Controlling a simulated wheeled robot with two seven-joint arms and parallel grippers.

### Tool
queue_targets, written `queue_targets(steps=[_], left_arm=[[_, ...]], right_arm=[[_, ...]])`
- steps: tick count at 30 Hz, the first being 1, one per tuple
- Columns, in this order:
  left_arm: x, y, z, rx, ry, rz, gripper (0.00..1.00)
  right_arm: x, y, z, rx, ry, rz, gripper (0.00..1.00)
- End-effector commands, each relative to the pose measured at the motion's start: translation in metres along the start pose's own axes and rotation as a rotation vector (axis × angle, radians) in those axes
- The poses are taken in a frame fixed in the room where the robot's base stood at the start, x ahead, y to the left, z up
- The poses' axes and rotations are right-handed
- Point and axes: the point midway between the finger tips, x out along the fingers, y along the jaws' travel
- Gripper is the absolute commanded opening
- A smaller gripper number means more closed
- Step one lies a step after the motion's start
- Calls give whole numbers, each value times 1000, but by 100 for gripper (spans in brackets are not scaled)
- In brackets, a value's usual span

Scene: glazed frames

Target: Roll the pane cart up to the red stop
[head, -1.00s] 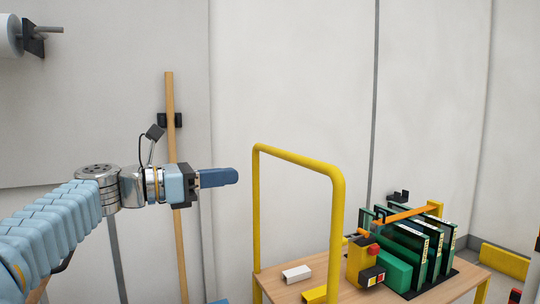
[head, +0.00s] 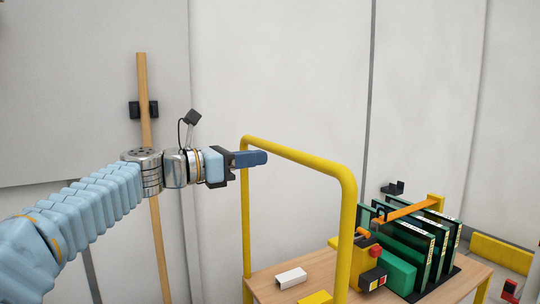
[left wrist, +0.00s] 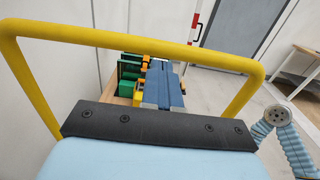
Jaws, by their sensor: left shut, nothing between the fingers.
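The pane cart has a wooden deck (head: 270,291) and a tall yellow push handle (head: 347,215). Several dark green-edged panes (head: 425,255) stand upright on it under an orange bar (head: 405,212). My left gripper (head: 262,158) is shut and empty, with its fingertips overlapping the upper left of the handle; contact is unclear. In the left wrist view the handle (left wrist: 140,35) arches across the picture, with the shut fingers (left wrist: 165,88) pointing toward the cart's load. My right gripper is out of view.
A wooden pole (head: 158,215) is held against the wall. A yellow block (head: 500,252) lies along the wall. A table (left wrist: 305,53) stands at right in the wrist view.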

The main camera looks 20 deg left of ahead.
Motion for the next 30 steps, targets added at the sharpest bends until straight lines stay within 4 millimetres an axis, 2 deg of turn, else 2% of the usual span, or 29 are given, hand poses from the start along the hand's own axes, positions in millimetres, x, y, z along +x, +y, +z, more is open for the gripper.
queue_targets(steps=[3,9,23,26,30], left_arm=[[20,0,1,-1,-1,-2,0],[38,0,1,-1,0,-1,0],[44,0,2,-1,-1,-1,0],[60,0,6,-4,-2,-5,0],[100,-2,9,-6,-1,-9,0]], right_arm=[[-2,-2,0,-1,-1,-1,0],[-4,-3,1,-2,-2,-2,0],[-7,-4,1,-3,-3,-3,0],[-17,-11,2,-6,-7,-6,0],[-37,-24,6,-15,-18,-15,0]])
